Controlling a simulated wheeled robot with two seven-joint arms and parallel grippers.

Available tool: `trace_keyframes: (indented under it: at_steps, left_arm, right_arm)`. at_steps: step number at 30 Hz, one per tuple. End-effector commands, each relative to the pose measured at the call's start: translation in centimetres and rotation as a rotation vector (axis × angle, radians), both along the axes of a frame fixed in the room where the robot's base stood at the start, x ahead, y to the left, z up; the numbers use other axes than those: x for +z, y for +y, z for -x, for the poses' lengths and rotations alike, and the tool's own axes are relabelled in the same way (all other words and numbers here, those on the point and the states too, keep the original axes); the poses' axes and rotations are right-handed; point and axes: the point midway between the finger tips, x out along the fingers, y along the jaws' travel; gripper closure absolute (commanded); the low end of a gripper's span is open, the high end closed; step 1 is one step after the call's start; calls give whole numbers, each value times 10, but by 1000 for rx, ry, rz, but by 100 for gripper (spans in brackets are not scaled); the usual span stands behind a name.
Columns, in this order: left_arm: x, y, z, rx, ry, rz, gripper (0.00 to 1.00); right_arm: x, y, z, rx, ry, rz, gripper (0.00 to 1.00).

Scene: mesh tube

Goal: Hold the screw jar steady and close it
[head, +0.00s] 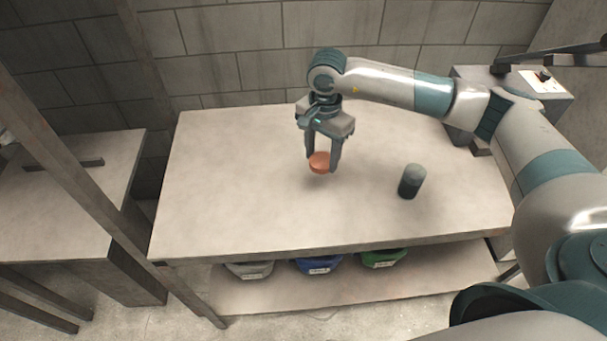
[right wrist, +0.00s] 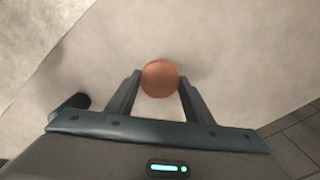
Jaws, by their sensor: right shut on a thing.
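An orange-brown round lid (head: 319,162) is held between the fingers of my right gripper (head: 322,163), which is shut on it. The lid also shows between the two fingertips in the right wrist view (right wrist: 160,78). The lid appears a little above the table top, apart from the jar. A dark grey-green cylindrical jar (head: 411,181) stands upright on the table, to the right of my right gripper. Part of a dark shape, likely the jar (right wrist: 72,104), shows at the left in the right wrist view. My left gripper is not in view.
The table (head: 230,200) is otherwise mostly clear. Grey, blue (head: 318,264) and green (head: 383,258) bins sit on the shelf below. Another table (head: 60,215) stands at the left beyond a post. A box-like unit (head: 525,88) is at the back right.

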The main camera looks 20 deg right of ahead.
Motion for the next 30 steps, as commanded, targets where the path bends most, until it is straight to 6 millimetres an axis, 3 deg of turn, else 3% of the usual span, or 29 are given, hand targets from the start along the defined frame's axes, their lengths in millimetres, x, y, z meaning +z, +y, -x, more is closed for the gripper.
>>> trace_keyframes:
  at_steps: [3, 9, 25, 30]
  left_arm:
    - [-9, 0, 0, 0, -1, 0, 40]
    - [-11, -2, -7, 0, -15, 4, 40]
    - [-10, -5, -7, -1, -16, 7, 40]
    - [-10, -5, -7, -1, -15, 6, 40]
  right_arm:
    - [7, -15, -1, -1, 0, 1, 77]
    - [15, -25, -1, 1, 0, 0, 77]
    - [16, -26, -1, 2, 0, -1, 77]
    - [21, -17, 6, 78, -2, -3, 77]
